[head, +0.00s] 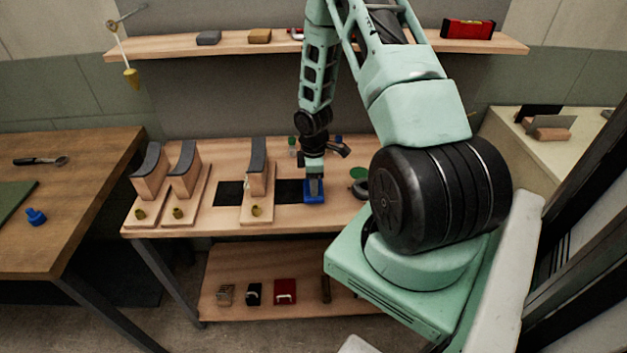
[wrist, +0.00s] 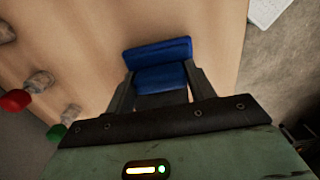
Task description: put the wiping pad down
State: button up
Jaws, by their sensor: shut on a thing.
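The wiping pad looks like a blue block with a raised grip (wrist: 158,62). In the wrist view my gripper (wrist: 160,92) has its two fingers on either side of the pad's upper part, shut on it. In the head view the blue pad (head: 314,192) is at the wooden bench top, right of the black mats, with my gripper (head: 314,180) directly above it, pointing down. I cannot tell whether the pad touches the bench or hangs just above it.
Wooden stands with dark curved tops (head: 257,165) are left of the pad on the bench (head: 225,223). A green disc (head: 359,174) lies to the right. Bottles with red (wrist: 14,100) and green (wrist: 57,132) caps show in the wrist view. A shelf (head: 350,42) runs above.

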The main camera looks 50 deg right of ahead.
jog(key=shift+f, duration=0.2)
jog(key=shift+f, duration=0.2)
jog(key=o, duration=1)
jog(key=shift+c, duration=0.2)
jog(key=shift+r, duration=0.1)
